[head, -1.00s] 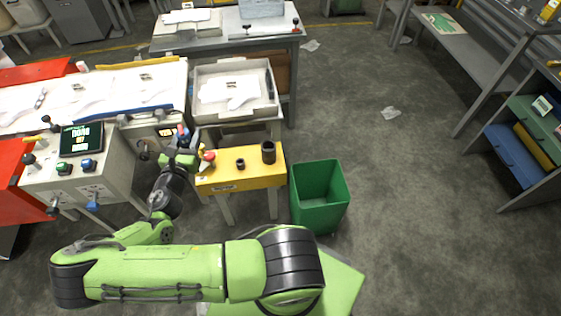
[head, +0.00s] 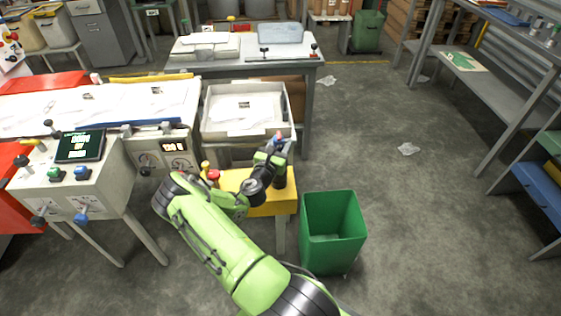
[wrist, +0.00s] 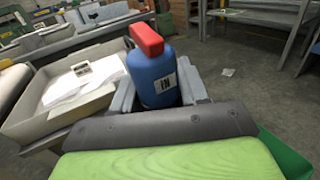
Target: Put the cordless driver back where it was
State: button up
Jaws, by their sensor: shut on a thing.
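A blue rounded body with a red top and a small label (wrist: 155,75), which I take to be the cordless driver, stands upright between the jaws of my gripper (wrist: 160,98). In the head view, the driver (head: 279,136) is small at the far end of my arm, and my gripper (head: 280,147) is shut on it. The gripper is at the right end of a yellow bench (head: 284,206), apparently above it. My arm hides much of the bench top, including the dark cup-shaped holder seen there earlier. The driver's lower end is hidden.
A grey tray with papers (head: 207,122) lies just behind the bench. A green bin (head: 334,228) stands right of it. A control box with a screen (head: 80,146) is at left. Red and yellow knobs (head: 210,172) stand at the bench's left end. Open floor lies right.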

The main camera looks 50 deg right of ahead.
jog(key=shift+f+b, duration=0.5)
jog(key=shift+f, duration=1.3)
jog(key=o, duration=1.1)
jog(key=shift+c, duration=0.2)
